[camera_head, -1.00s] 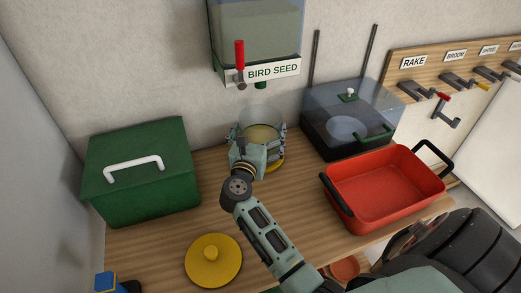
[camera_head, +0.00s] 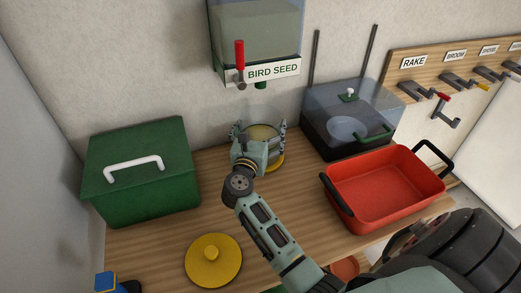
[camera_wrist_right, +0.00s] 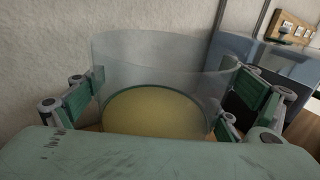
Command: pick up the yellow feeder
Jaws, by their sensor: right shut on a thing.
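The yellow feeder (camera_head: 262,132) is a clear cylinder with a yellow base, standing on the wooden table below the bird seed dispenser. In the right wrist view the feeder (camera_wrist_right: 160,107) shows its clear wall and yellow floor between my fingers. My right gripper (camera_head: 259,141) is shut around it, one finger pad on each side. The right gripper also shows in the wrist view (camera_wrist_right: 165,98). Part of the feeder is hidden behind my wrist. A yellow lid (camera_head: 213,260) with a knob lies on the table at the front. My left gripper is not in view.
The bird seed dispenser (camera_head: 258,40) with a red lever hangs on the wall above. A green box (camera_head: 140,165) is at left. A clear-covered box (camera_head: 350,110) and a red tub (camera_head: 385,188) are at right. Bare table lies between box and feeder.

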